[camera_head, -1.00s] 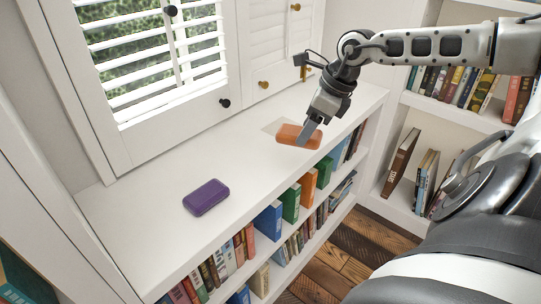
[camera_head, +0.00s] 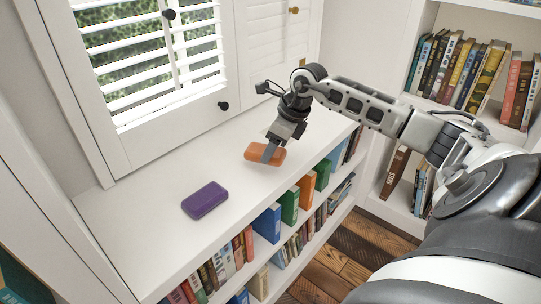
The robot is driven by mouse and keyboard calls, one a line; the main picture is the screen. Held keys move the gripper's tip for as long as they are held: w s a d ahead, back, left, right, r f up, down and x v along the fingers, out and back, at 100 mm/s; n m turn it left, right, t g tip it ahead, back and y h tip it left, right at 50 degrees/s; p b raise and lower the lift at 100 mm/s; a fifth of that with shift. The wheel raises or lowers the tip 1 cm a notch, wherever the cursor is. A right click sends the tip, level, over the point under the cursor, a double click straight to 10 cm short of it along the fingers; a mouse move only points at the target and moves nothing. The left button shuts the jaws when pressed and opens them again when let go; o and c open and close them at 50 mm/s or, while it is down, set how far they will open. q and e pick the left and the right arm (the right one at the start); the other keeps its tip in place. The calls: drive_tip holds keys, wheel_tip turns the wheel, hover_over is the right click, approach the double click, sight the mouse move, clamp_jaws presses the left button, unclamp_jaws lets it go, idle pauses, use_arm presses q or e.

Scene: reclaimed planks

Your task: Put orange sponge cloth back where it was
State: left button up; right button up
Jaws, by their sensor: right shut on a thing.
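The orange sponge cloth (camera_head: 256,152) is a small rounded block over the white shelf top, right of centre. My right gripper (camera_head: 270,152) is shut on its right part, with a finger covering some of it. I cannot tell for sure whether the cloth touches the shelf top or hangs just above it. A purple block (camera_head: 205,200) of similar shape lies flat on the shelf top, to the left and nearer. My left gripper is not in view.
The white shelf top (camera_head: 150,205) is bare around both blocks. Shuttered windows (camera_head: 150,70) with knobs stand behind it. Books (camera_head: 268,222) fill the shelves below its front edge. Another bookcase (camera_head: 390,210) stands at the right.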

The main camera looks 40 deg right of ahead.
drive_tip(key=shift+w+a+f, duration=0.15)
drive_tip(key=shift+w+f, duration=0.1)
drive_tip(key=shift+f, duration=0.05)
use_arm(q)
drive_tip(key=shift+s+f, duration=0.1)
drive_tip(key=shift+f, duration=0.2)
use_arm(e)
drive_tip(key=shift+f, duration=1.55)
drive_tip(key=o, duration=1)
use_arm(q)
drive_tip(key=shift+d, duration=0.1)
use_arm(e)
drive_tip(key=shift+r, duration=0.15)
